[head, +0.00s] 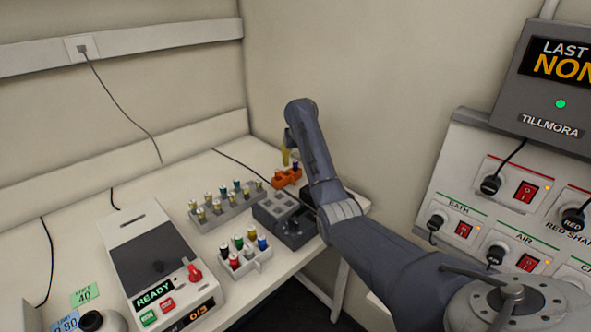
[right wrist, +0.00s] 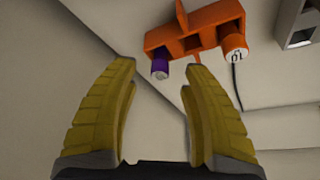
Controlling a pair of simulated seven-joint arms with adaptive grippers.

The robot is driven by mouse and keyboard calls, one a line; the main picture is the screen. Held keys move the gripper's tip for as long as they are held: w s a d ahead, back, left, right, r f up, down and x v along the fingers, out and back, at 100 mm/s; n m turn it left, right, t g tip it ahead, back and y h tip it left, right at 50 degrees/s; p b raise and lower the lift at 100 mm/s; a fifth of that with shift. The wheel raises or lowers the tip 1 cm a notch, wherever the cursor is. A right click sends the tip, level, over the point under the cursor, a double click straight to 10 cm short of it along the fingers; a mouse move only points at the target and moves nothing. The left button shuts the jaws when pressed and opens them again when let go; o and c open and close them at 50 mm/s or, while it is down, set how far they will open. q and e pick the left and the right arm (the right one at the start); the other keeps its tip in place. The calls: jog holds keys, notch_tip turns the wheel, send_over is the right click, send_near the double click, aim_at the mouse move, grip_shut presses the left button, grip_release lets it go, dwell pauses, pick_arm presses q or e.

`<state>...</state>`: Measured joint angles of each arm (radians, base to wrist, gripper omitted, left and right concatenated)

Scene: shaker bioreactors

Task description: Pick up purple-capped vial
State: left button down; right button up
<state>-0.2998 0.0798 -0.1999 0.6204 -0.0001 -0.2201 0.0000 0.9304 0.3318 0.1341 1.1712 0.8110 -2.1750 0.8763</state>
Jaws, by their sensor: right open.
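The purple-capped vial (right wrist: 160,68) sits at one end of a small orange rack (right wrist: 195,32) in the right wrist view. In the head view the orange rack (head: 284,178) stands at the back right of the bench, with the purple cap (head: 296,164) small at its right end. My right gripper (right wrist: 158,76) is open and empty. Its two yellow fingers point toward the rack, and the vial appears between the fingertips, just beyond them. In the head view the right gripper (head: 286,156) is just above the rack, partly hidden by my arm. My left gripper is not in view.
An orange vial with a white label (right wrist: 235,50) sits at the rack's other end. A grey rack of several vials (head: 226,207), a white rack (head: 246,263) with coloured caps and a dark grey block (head: 284,215) stand nearby. A wall is close behind.

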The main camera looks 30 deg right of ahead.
aim_at(296, 162)
jog(key=shift+x, duration=1.55)
grip_shut()
